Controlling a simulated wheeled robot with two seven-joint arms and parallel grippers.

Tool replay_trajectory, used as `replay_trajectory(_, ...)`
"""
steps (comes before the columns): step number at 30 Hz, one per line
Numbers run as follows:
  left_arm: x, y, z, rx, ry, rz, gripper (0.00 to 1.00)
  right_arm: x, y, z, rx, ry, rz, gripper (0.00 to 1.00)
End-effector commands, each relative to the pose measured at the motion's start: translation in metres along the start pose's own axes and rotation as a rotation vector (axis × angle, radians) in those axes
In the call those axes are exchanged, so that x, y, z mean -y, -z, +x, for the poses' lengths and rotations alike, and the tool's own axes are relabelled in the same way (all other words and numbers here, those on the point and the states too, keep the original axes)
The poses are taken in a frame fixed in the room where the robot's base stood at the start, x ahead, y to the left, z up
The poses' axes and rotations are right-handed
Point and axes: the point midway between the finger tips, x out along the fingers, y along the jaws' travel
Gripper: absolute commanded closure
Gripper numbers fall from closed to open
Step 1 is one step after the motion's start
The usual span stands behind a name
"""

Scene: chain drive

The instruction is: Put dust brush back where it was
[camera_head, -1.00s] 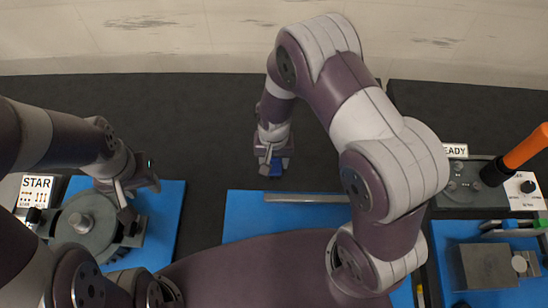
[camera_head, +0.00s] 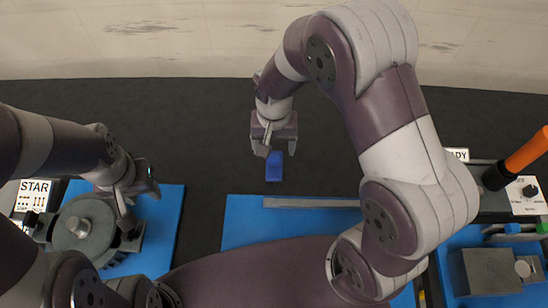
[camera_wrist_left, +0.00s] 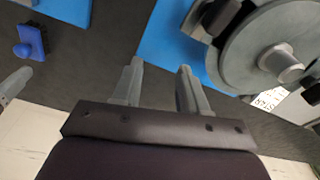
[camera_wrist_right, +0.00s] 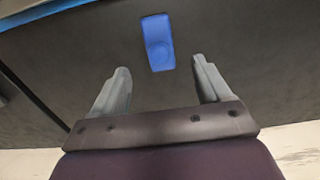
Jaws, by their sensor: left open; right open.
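The dust brush, a small blue block-like thing (camera_head: 274,167), lies on the dark table beyond the middle blue mat. It also shows in the right wrist view (camera_wrist_right: 158,42) and at the upper left of the left wrist view (camera_wrist_left: 30,42). My right gripper (camera_head: 270,148) is open and empty, just behind and above the brush; in the right wrist view the brush is beyond the two fingertips, roughly centred between them and apart from both. My left gripper (camera_head: 128,205) is open and empty above the left blue mat, near the grey round wheel (camera_head: 82,224).
The middle blue mat (camera_head: 240,215) carries a long grey bar (camera_head: 310,202). A STAR sign (camera_head: 34,194) stands at the left. At the right are an orange-handled tool (camera_head: 526,150), a control box and a grey block (camera_head: 488,270). Dark table around the brush is clear.

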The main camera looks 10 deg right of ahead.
Motion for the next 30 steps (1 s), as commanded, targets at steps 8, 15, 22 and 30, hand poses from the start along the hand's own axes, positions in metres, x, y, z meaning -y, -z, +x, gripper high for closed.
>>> replay_trajectory(8,0.000,0.000,0.002,0.000,0.000,0.000,0.57,-0.030,-0.011,-0.043,-0.030,0.014,-0.076,0.23)
replay_trajectory(15,0.000,0.000,0.002,0.000,0.000,0.000,0.57,-0.090,-0.057,-0.065,-0.111,0.021,-0.278,0.23)
replay_trajectory(22,0.000,0.000,0.002,0.000,0.000,0.000,0.57,-0.095,-0.063,-0.065,-0.116,0.019,-0.304,0.23)
replay_trajectory(30,0.000,0.000,0.002,0.000,0.000,0.000,0.57,-0.094,-0.063,-0.065,-0.116,0.019,-0.302,0.23)
